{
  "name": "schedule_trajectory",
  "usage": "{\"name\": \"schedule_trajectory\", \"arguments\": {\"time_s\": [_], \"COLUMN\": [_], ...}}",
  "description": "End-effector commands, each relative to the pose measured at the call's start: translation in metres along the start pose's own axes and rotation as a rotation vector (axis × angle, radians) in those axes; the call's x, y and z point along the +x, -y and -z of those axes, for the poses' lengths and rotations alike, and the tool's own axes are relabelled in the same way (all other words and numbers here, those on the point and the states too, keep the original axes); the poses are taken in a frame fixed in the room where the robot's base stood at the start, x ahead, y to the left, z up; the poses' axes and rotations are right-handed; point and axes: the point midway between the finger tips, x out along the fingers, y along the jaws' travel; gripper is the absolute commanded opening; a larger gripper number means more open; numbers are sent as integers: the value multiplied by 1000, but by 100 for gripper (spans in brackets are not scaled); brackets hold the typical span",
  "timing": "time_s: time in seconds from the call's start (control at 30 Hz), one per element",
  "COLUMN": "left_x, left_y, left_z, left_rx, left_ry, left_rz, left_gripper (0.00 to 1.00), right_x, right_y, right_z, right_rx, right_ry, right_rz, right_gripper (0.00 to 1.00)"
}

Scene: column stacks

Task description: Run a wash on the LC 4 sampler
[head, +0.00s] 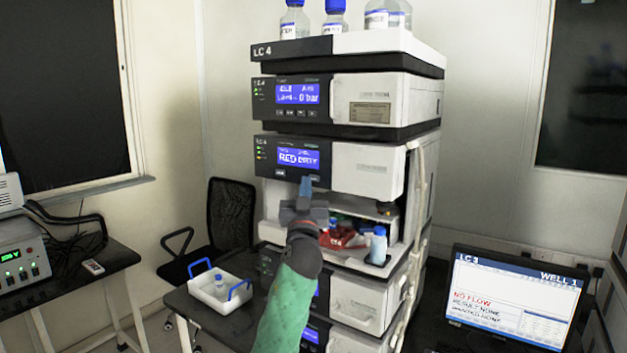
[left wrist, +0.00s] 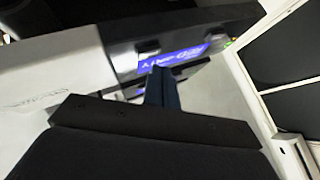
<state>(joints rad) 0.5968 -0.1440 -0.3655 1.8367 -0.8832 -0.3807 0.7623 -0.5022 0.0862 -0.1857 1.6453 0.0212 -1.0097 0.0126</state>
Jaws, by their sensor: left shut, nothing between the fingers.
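The LC 4 stack rises in the middle of the head view. Its sampler module (head: 368,168) has a lit blue display (head: 298,158) with white text too blurred to read surely, and small buttons below it. An open bay with a red tray (head: 343,238) and vials lies beneath. My left gripper (head: 306,184) is shut and empty, its blue fingertips just below the display, close to the right-hand button; I cannot tell whether they touch. The left wrist view shows the shut fingers (left wrist: 160,86) pointing at the panel below its display (left wrist: 184,56). My right gripper is out of view.
The pump module (head: 380,98) above shows 0 bar, with blue-capped bottles (head: 294,20) on top. A white bottle (head: 378,246) stands at the bay's right. A white caddy (head: 216,290) with blue handles sits lower left. A monitor (head: 512,300) at right reads LC 3, NO FLOW.

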Motion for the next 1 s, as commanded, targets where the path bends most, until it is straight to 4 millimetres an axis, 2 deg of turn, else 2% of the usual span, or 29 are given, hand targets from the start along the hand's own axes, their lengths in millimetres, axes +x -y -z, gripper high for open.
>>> {"name": "schedule_trajectory", "arguments": {"time_s": [0.67, 1.0], "left_x": [0, 5], "left_y": [0, -4], "left_z": [0, -4], "left_rx": [0, -2], "left_ry": [0, -1], "left_rz": [0, 0], "left_gripper": [0, 0], "right_x": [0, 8], "right_y": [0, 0], "right_z": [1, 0], "right_rx": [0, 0], "right_ry": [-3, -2], "right_rz": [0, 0], "right_gripper": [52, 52]}}
